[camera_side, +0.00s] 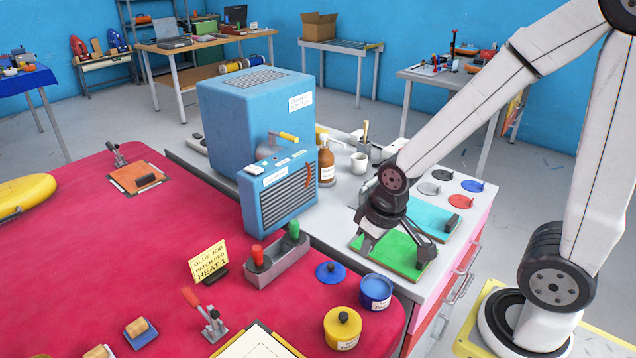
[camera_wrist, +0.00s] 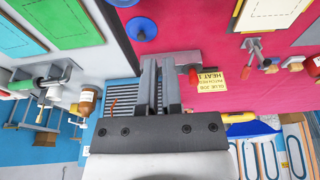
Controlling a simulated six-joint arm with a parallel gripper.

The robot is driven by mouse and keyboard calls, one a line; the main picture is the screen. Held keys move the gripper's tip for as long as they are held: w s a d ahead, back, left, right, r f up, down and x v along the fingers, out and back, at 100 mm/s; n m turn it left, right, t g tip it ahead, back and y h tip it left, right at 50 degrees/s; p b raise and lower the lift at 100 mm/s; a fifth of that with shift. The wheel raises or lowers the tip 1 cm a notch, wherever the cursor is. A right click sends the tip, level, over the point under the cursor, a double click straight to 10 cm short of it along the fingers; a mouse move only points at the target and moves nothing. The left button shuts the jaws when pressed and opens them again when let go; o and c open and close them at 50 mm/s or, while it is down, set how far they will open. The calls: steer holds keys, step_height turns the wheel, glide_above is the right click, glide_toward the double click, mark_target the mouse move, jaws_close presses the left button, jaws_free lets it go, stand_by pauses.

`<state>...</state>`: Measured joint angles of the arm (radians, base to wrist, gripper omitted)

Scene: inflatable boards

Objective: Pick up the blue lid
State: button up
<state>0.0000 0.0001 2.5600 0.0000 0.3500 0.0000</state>
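The blue lid (camera_side: 330,272) is a flat disc with a dark knob and lies on the red table, beside the blue pot (camera_side: 376,291). In the wrist view the blue lid (camera_wrist: 141,28) is beyond my fingertips, near the top. My gripper (camera_side: 366,243) is above the green board (camera_side: 398,252) on the grey cabinet top, behind and to the right of the lid and apart from it. In the wrist view my gripper's fingers (camera_wrist: 160,62) are close together, with no object seen between them.
A yellow pot (camera_side: 343,327) stands in front of the lid. A grey holder with red and green handles (camera_side: 275,262) is left of it. A blue heater (camera_side: 277,190) stands behind. Another blue disc (camera_side: 472,186) lies on the cabinet among coloured discs.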

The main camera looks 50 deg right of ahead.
steer(key=o, duration=1.1)
steer(key=shift+o, duration=0.2)
steer(key=n+g, duration=0.2)
steer(key=n, duration=1.5)
glide_above(332, 265)
steer(key=f, duration=0.9)
steer(key=shift+s+a+f, duration=0.15)
steer(key=shift+s+f, duration=0.05)
steer(key=shift+f, duration=0.2)
steer(key=shift+w+d+f+n+g, duration=0.2)
steer(key=shift+w+f+n+g, duration=0.1)
steer(key=shift+f+n, duration=0.2)
steer(key=shift+f, duration=1.25)
steer(key=shift+f, duration=0.1)
